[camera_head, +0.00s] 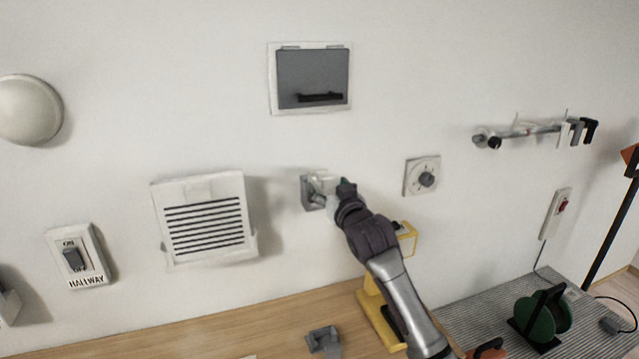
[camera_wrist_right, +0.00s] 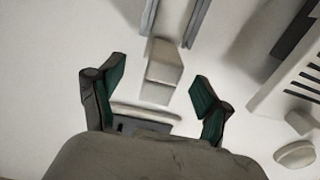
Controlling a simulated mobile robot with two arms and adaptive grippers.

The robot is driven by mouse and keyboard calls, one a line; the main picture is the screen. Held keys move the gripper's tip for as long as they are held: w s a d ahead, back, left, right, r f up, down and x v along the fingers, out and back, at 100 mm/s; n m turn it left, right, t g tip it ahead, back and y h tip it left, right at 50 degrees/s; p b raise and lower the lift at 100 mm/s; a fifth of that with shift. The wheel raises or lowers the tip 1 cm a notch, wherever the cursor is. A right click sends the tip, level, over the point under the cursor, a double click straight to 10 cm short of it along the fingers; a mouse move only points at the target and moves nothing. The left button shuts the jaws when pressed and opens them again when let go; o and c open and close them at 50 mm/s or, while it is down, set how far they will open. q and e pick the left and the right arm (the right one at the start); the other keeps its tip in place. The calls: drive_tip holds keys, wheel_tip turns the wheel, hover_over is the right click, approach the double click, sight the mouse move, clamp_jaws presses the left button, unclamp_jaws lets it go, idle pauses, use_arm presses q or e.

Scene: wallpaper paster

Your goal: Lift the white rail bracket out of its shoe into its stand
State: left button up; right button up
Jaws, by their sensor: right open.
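The white rail bracket (camera_head: 322,178) sits in a grey shoe (camera_head: 307,193) on the wall, in the middle of the head view. My right gripper (camera_head: 334,188) is at the bracket and partly covers it. In the right wrist view my right gripper (camera_wrist_right: 158,88) is open, its green-padded fingers apart. A pale block, apparently the bracket (camera_wrist_right: 163,78), shows between and beyond the fingertips, with visible gaps on both sides. A small grey holder (camera_head: 324,341), perhaps the stand, is on the wooden bench below. My left gripper is not in view.
A louvred vent (camera_head: 205,222) is left of the shoe and a dial plate (camera_head: 422,176) is right of it. A framed grey recess (camera_head: 312,78) is above. A yellow stand (camera_head: 380,318) is beside my right arm on the bench (camera_head: 230,330).

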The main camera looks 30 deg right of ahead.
drive_tip(key=shift+w+d+r+p, duration=0.1)
drive_tip(key=shift+w+d+p, duration=0.05)
drive_tip(key=shift+w+p, duration=0.3)
drive_tip(key=p+x, duration=0.1)
drive_tip(key=x, duration=0.2)
drive_tip(key=shift+w, duration=0.35)
drive_tip(key=shift+w+d+f, duration=0.15)
drive_tip(key=shift+w+f, duration=0.2)
drive_tip(key=shift+w, duration=0.1)
drive_tip(key=shift+s, duration=0.1)
drive_tip(key=shift+c, duration=1.3)
drive_tip(key=c, duration=1.1)
